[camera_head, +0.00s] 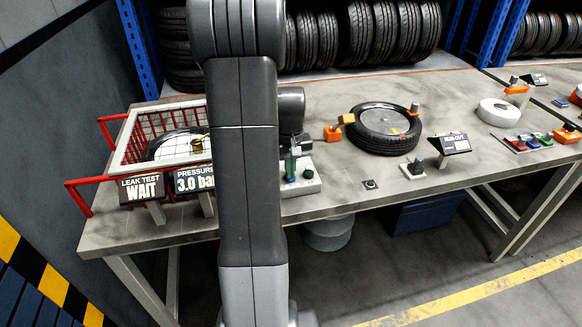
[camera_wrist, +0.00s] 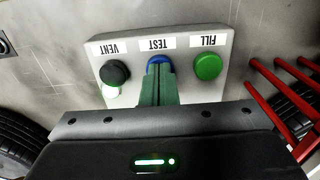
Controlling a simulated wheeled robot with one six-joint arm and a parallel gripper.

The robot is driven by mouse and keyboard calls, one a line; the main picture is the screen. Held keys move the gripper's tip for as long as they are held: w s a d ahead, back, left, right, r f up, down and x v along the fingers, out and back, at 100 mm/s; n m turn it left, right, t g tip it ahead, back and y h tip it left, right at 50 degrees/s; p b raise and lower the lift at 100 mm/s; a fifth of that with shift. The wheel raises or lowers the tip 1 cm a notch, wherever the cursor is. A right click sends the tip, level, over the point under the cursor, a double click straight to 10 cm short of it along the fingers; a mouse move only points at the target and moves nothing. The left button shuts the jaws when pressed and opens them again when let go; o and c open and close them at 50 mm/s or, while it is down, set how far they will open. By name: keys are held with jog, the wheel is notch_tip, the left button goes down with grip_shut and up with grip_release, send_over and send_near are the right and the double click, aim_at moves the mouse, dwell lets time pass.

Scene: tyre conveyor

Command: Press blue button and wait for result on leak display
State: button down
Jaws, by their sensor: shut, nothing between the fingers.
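The leak display (camera_head: 142,189) at the front left of the table reads "LEAK TEST WAIT". In the wrist view the blue button (camera_wrist: 158,59), labelled TEST, sits in the middle of a grey button box (camera_wrist: 188,46). My gripper (camera_wrist: 157,72) is shut and empty, with its green fingertips over the blue button and covering much of it. I cannot tell whether they touch or press it.
A green FILL button (camera_wrist: 208,66) and a black VENT button (camera_wrist: 115,72) flank the blue one. A pressure display (camera_head: 195,180) reads "3.0 ba", cut off by my arm. A red cage (camera_head: 106,178) with a tyre stands left; another tyre (camera_head: 384,128) lies right.

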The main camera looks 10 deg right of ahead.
notch_tip(320, 180, up, 13)
dwell(0.3)
jog(key=shift+w+r, duration=0.1)
